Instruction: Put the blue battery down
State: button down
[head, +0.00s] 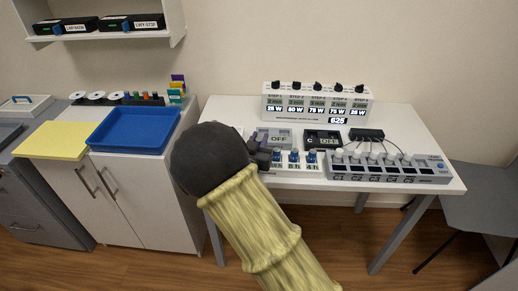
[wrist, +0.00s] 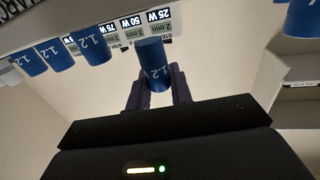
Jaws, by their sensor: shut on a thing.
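My gripper (wrist: 158,88) is shut on a blue battery (wrist: 152,60) marked 1.2 V; its two dark fingers are on either side of it in the wrist view. In the head view my gripper (head: 262,155) is at the front left of the white table, left of a short row of blue batteries (head: 294,156). The held battery is mostly hidden there by my wrist. Other blue batteries (wrist: 95,45) hang into the top of the wrist view, and one more (wrist: 300,18) shows at the right. I cannot tell whether the held battery touches a support.
A grey charger strip (head: 388,172) with labelled slots stands at the table's front right. A panel with knobs and watt displays (head: 316,102) stands at the back. Grey (head: 274,139) and black (head: 322,141) OFF units lie between. A blue tray (head: 131,130) is on the left cabinet.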

jog(key=shift+f, duration=1.75)
jog(key=shift+f, duration=0.15)
jog(key=c, duration=1.3)
grip_release()
jog(key=shift+o, duration=0.2)
jog(key=v, duration=1.7)
jog(key=shift+s+d, duration=0.2)
jog(key=shift+s, duration=0.05)
jog(key=shift+w, duration=0.1)
